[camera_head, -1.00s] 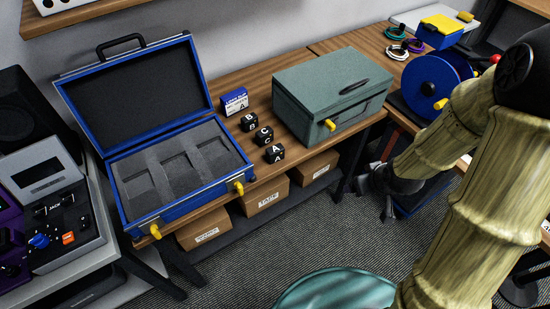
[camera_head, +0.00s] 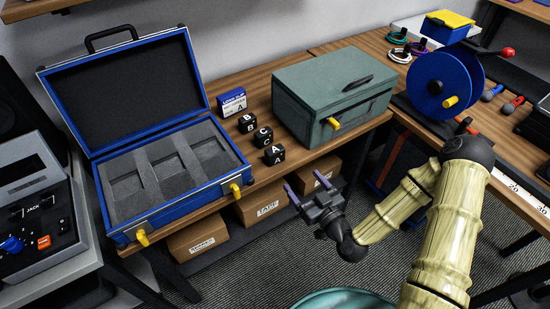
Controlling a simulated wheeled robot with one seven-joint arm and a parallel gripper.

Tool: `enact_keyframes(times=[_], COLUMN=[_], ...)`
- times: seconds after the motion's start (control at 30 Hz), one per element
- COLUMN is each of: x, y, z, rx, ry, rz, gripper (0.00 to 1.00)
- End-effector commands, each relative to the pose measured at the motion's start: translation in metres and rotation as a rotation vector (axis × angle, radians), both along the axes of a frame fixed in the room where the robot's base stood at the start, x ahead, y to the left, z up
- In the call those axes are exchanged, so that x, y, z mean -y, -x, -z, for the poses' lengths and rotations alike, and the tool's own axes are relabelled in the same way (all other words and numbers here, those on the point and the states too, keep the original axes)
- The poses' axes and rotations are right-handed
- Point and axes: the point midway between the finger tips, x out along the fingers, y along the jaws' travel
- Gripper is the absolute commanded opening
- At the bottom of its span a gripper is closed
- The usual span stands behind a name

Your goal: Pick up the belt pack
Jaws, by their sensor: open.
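Several small black belt packs with white letters stand on the wooden bench between the blue case and the green box. One marked B (camera_head: 247,123) is at the back, one marked C (camera_head: 263,135) is in the middle, and one marked A (camera_head: 274,155) is nearest the front edge. The task does not say which one. My gripper (camera_head: 307,191) is open and empty, in front of the bench edge and to the lower right of the belt packs, apart from them. Its two purple fingers point up and left.
The open blue case (camera_head: 218,192) has empty foam recesses. A blue-and-white labelled box (camera_head: 232,102) stands behind the belt packs. The closed green box (camera_head: 318,85) is to their right. A blue reel (camera_head: 432,88) and cardboard boxes (camera_head: 258,205) under the bench are also near.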

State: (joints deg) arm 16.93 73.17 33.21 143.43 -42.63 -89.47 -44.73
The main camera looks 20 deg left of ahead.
Motion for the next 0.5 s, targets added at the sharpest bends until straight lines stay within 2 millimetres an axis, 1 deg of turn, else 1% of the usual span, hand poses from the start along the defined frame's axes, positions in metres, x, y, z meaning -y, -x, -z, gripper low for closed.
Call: enact_keyframes(times=[0.3, 0.37, 0.5], x=[-0.002, -0.005, -0.02], y=[-0.002, -0.005, -0.018], z=[-0.001, -0.002, -0.002], rx=[0.001, 0.002, 0.003], ry=[0.001, 0.001, 0.001], rz=[0.0, 0.0, -0.001], gripper=[0.8, 0.8, 0.8])
